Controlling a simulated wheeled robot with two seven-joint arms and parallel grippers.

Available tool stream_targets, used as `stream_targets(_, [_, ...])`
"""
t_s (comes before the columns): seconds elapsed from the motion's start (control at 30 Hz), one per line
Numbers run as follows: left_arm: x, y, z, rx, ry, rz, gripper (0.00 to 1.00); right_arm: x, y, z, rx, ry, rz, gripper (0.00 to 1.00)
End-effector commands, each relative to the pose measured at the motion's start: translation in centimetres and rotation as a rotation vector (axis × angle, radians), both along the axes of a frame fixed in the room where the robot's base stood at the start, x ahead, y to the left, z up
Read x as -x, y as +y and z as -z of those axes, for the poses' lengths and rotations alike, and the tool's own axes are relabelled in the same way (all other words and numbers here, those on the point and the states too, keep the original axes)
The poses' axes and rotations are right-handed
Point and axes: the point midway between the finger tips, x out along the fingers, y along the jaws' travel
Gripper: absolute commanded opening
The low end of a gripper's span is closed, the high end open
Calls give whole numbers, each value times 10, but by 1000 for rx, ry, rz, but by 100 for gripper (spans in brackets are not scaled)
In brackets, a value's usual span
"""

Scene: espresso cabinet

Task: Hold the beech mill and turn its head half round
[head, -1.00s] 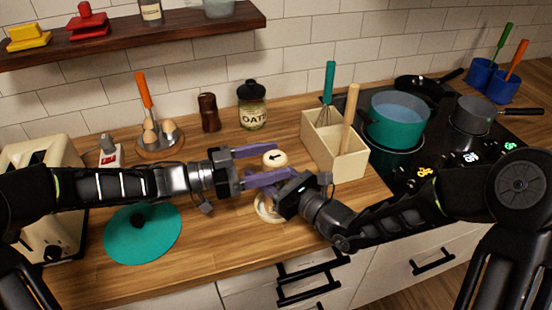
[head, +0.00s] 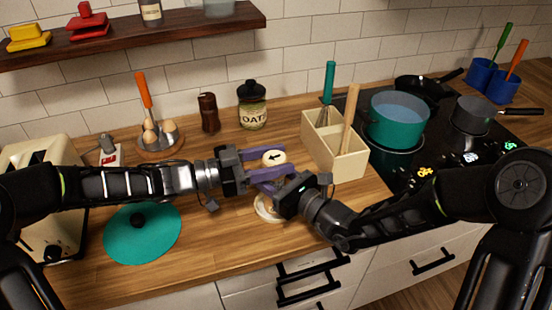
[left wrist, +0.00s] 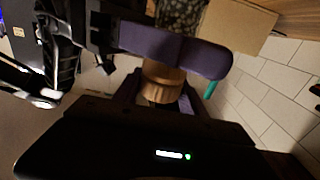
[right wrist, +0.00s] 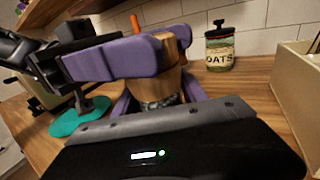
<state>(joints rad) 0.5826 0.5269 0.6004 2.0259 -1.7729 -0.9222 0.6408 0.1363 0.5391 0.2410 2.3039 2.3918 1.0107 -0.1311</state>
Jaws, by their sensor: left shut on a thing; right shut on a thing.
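The beech mill stands upright between my two grippers near the front of the worktop. Its pale round top (head: 274,157) carries a black arrow pointing left in the head view. My left gripper (head: 271,164) is shut on the mill's head from the left; a ribbed wooden part (left wrist: 162,88) shows between its fingers in the left wrist view. My right gripper (head: 268,183) is shut on the mill lower down, coming from the right; light wood (right wrist: 176,42) shows past its finger in the right wrist view. The fingers hide most of the mill's body.
A beige utensil box (head: 348,166) stands close on the right, a teal disc (head: 160,242) lies left. Behind are a dark mill (head: 209,113), an oats jar (head: 252,108) and an egg holder (head: 160,148).

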Motion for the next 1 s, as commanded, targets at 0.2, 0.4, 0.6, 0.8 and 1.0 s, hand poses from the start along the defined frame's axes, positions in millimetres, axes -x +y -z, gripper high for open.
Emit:
stream_targets(0.2, [-1,1,0,0,0,-2,8,0,0,-1,-1,-3,-1,0])
stream_targets(0.4, [-2,0,-2,5,-7,54,8,0,0,-1,-1,-3,-1,0])
stream_targets(0.6, [-1,1,0,0,-2,135,8,0,0,-1,-1,-1,-1,0])
stream_targets(0.8, [-1,1,0,-1,-2,133,8,0,0,-1,-1,-2,-1,0])
stream_targets(1.0, [-1,1,0,0,-1,134,64,0,0,-1,-1,-2,-1,0])
